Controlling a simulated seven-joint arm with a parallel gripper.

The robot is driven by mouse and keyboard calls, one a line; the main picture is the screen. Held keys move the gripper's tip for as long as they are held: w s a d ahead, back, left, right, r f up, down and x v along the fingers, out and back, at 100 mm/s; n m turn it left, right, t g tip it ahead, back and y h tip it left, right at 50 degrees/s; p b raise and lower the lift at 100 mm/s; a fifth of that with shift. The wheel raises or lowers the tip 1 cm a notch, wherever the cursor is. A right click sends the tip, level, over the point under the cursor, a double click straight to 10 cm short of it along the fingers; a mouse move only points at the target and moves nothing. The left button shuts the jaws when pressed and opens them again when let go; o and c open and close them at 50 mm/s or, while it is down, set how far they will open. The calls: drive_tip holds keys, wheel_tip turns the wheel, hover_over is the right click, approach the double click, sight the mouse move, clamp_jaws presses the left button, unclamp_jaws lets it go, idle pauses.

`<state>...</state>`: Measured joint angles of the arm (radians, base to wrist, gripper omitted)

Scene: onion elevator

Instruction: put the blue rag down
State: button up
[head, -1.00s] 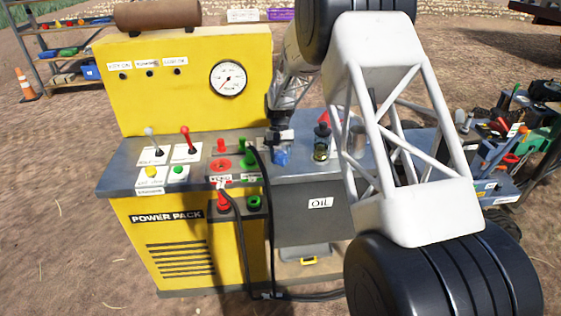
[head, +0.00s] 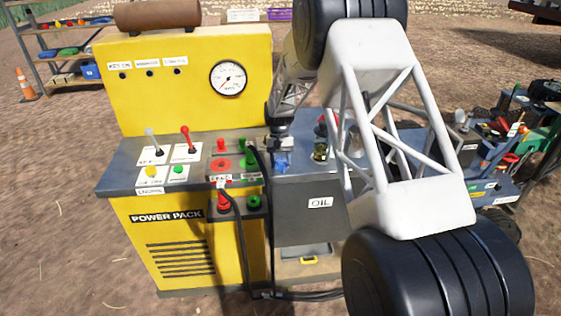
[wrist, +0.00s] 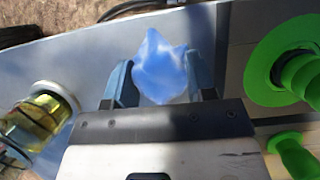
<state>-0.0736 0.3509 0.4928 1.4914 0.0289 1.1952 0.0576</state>
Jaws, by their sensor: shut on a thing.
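The blue rag (wrist: 160,66) is a crumpled light-blue bundle between the two fingers of my gripper (wrist: 160,88) in the wrist view. My gripper is shut on it. In the head view the rag (head: 283,167) shows small below my gripper (head: 281,150), over the grey top of the oil tank (head: 314,203). I cannot tell whether the rag touches that surface.
A glass-bodied fitting (head: 320,149) stands right of the rag; it also shows in the wrist view (wrist: 38,118). Green couplings (head: 248,152) and a black hose (head: 266,190) are close on the left. A yellow power pack (head: 180,90) with levers rises behind.

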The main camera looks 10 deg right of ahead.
drive_tip(key=shift+s+f, duration=0.1)
drive_tip(key=shift+f, duration=0.6)
drive_tip(key=o, duration=0.8)
drive_tip(key=shift+f, duration=0.15)
drive_tip(key=shift+r, duration=0.65)
drive_tip(key=shift+o, duration=0.5)
drive_tip(key=v, duration=1.2)
drive_tip(key=shift+r, duration=0.35)
